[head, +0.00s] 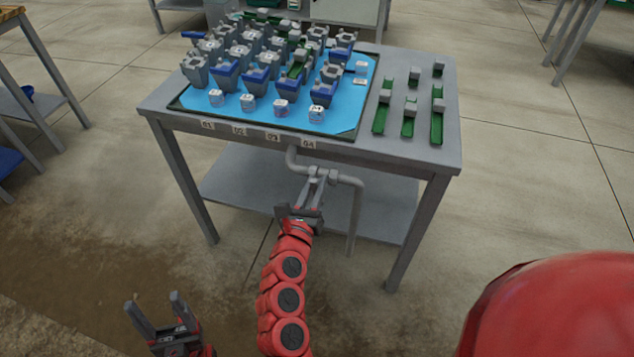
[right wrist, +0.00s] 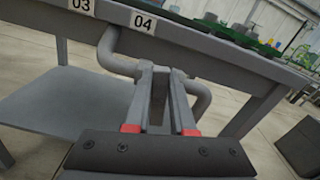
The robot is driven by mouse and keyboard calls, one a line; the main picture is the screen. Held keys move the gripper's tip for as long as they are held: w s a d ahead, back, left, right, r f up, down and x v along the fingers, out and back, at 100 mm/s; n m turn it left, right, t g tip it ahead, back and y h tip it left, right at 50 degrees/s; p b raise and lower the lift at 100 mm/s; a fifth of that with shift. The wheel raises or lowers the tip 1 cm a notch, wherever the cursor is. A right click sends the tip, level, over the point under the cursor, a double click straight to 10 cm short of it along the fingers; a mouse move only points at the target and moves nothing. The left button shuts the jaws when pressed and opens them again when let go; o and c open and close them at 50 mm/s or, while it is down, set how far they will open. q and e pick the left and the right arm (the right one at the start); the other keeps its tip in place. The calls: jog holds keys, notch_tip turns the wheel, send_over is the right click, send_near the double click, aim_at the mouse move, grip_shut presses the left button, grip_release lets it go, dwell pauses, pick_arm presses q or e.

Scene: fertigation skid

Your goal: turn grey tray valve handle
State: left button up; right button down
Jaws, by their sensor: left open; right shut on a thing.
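The grey tray's water pipe (head: 356,205) comes out under the front edge of the table, bends right and runs down. Its grey valve handle (right wrist: 158,108) shows between my fingers in the right wrist view; in the head view my gripper largely hides it. My right gripper (head: 321,180) is at the valve, below the 04 label, and shut on the handle. Its fingers also show in the right wrist view (right wrist: 160,90), one on each side of the handle. My left gripper (head: 152,309) is open and empty at the lower left, well away from the table.
The grey table (head: 412,160) carries a blue-lined tray (head: 350,128) with several grey and blue pots and white cubes. Several green channels with grey blocks (head: 409,118) lie to its right. A lower shelf (head: 240,200) sits behind the pipe. The floor in front is clear.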

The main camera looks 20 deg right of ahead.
jog(key=n, duration=0.1)
jog(key=n+p, duration=0.1)
jog(key=shift+w+a+n, duration=0.1)
jog(key=shift+a+n, duration=0.1)
jog(key=shift+n, duration=0.2)
jog(key=shift+w+a+f+n+p, duration=0.15)
jog(key=shift+f+n+p, duration=0.15)
jog(key=shift+n+p, duration=1.35)
jog(key=shift+w+a+f+n+p, duration=0.25)
jog(key=shift+n+p, duration=0.65)
jog(key=shift+n, duration=1.45)
jog(key=shift+s+a+f+n+p, duration=0.1)
jog(key=shift+f+n+p, duration=0.25)
jog(key=shift+n+p, duration=1.3)
jog(key=shift+n+b, duration=0.35)
jog(key=shift+n, duration=0.1)
jog(key=c, duration=0.8)
grip_release()
jog(key=shift+o, duration=0.2)
jog(key=v, duration=1.7)
jog(key=shift+s+p, duration=0.2)
jog(key=shift+p, duration=0.2)
